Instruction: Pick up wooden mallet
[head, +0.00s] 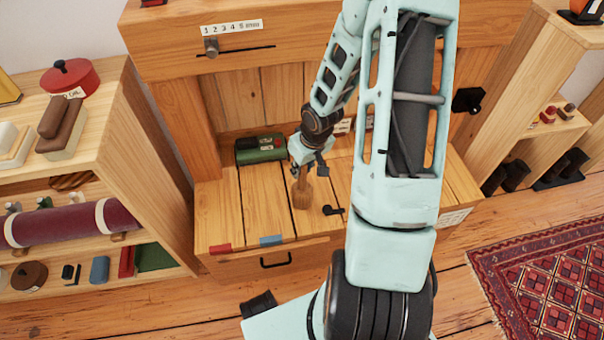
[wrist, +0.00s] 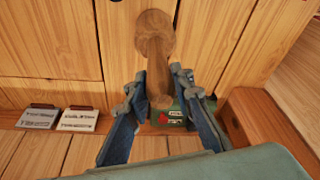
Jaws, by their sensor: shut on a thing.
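The wooden mallet (head: 301,194) is upright in the head view, brown, over the pale plank top of the wooden bench (head: 222,205). Its thick end is low and its handle points up into my gripper (head: 308,168). In the wrist view the mallet's round end (wrist: 154,33) is at the top and its handle runs down between the two blue-grey fingers of my gripper (wrist: 162,95). The gripper is shut on the handle. I cannot tell whether the mallet's lower end touches the bench top.
A green box (head: 260,149) lies on the bench behind the mallet, to its left. A small black handle (head: 333,210) is right of the mallet. Red (head: 220,248) and blue (head: 270,240) pieces mark the front edge. A loaded shelf (head: 110,95) stands left.

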